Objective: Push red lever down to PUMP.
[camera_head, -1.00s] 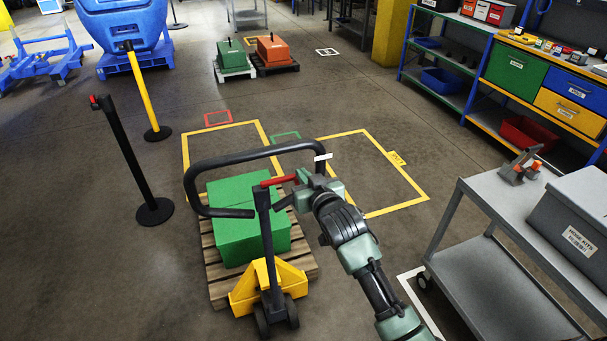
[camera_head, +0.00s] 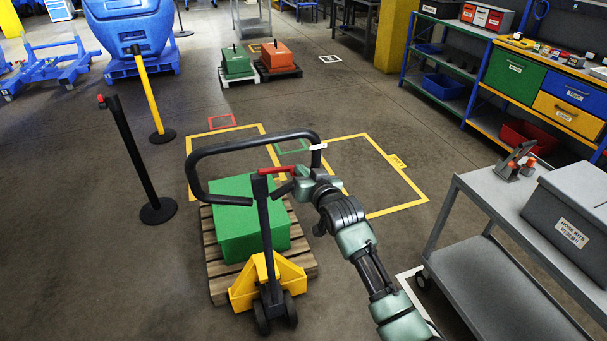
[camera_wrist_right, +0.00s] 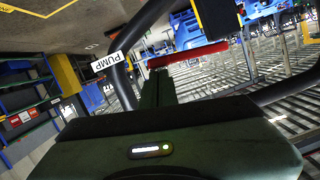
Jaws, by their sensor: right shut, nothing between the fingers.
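The red lever (camera_head: 276,170) sits at the top of the pallet truck's dark handle post, inside the black loop handle (camera_head: 200,180). It also shows as a red bar across the wrist view (camera_wrist_right: 188,55). A white label (camera_head: 318,147) is on the loop's right side and reads PUMP in the wrist view (camera_wrist_right: 107,62). My right gripper (camera_head: 285,188) is shut and empty, just below the lever's right end. In the wrist view my right gripper (camera_wrist_right: 158,88) points toward the lever. Whether they touch I cannot tell. My left gripper is out of view.
The yellow truck base (camera_head: 268,285) stands at a wooden pallet (camera_head: 220,287) carrying a green block (camera_head: 235,215). A grey cart (camera_head: 500,285) with a grey box stands right of my arm. Black and yellow posts stand left. Taped floor areas beyond are empty.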

